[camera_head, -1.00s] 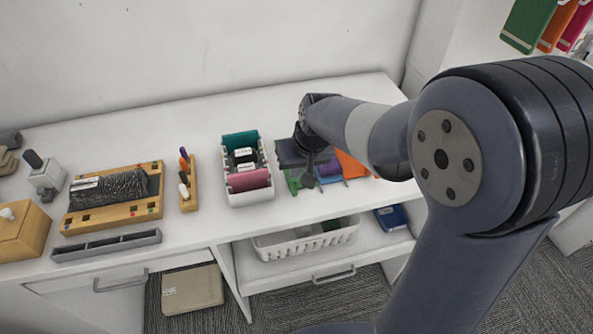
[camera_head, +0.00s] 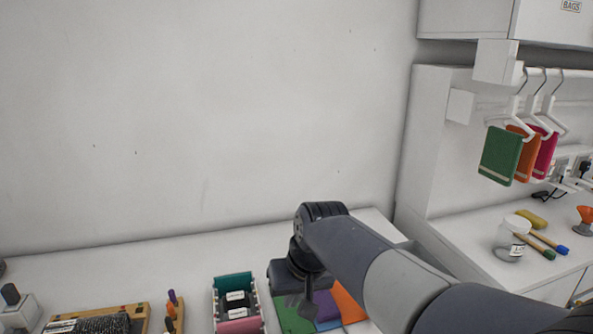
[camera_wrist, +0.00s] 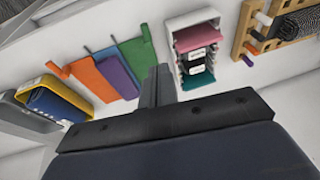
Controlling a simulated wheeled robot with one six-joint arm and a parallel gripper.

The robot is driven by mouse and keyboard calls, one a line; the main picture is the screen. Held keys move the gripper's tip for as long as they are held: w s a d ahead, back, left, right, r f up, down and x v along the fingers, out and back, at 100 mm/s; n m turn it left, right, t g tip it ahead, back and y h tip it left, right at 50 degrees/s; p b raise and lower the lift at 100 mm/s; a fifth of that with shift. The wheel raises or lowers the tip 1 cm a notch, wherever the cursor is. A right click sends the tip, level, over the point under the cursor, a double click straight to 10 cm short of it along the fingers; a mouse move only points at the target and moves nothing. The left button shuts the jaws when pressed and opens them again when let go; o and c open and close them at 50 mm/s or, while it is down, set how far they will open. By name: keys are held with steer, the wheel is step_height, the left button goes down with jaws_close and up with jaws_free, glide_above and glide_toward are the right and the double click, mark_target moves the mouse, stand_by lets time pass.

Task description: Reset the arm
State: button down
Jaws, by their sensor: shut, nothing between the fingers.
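My arm reaches in from the lower right in the head view. My gripper (camera_head: 309,309) points down above the counter, over or in front of the coloured cloths or folders, right of the white holder. In the wrist view my gripper (camera_wrist: 158,72) shows as two dark fingers together, with nothing between them. Orange (camera_wrist: 94,78), purple (camera_wrist: 118,73) and green (camera_wrist: 137,62) flat items lie on the counter beyond the fingers. My gripper seems apart from them, though its exact height is unclear.
A wooden tray (camera_head: 60,324) is at the lower left. At right, green, orange and pink cloths (camera_head: 500,157) hang above a side counter with a jar (camera_head: 509,244). The wall area above is clear.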

steer(key=b, duration=0.1)
glide_toward(290, 329)
steer(key=f, duration=0.1)
steer(key=a+f, duration=0.1)
steer(key=f, duration=0.1)
steer(key=a+f, duration=0.1)
steer(key=shift+s+f, duration=0.1)
steer(key=shift+f, duration=0.3)
steer(key=shift+a+f+b, duration=0.25)
steer(key=shift+f+b, duration=0.55)
steer(key=shift+f, duration=0.05)
steer(key=shift+d+r+p, duration=0.2)
steer(key=shift+r+p, duration=0.15)
